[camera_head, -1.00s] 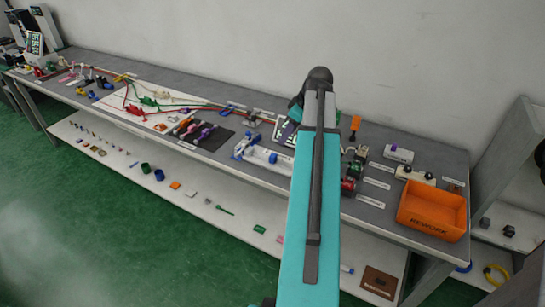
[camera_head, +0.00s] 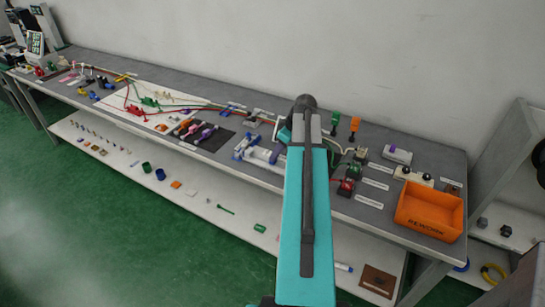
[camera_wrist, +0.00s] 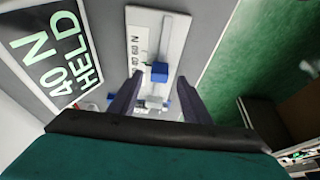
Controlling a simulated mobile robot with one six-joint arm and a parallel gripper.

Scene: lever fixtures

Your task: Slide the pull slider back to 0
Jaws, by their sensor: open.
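The pull slider has a white base plate (camera_wrist: 172,35) with a grey rail and a blue block (camera_wrist: 158,72) on it in the wrist view. In the head view a white and blue fixture (camera_head: 258,152) lies near the bench's front edge, partly behind my arm. My gripper (camera_wrist: 159,80) is open, its two dark fingers on either side of the blue block in the picture. I cannot tell whether they touch it. More blue and white parts show lower between the fingers.
A black display (camera_wrist: 52,55) reading "40 N HELD" stands beside the plate. Green floor (camera_wrist: 215,35) lies beyond the bench edge. An orange bin (camera_head: 430,210) and several small fixtures sit on the bench right of my arm.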

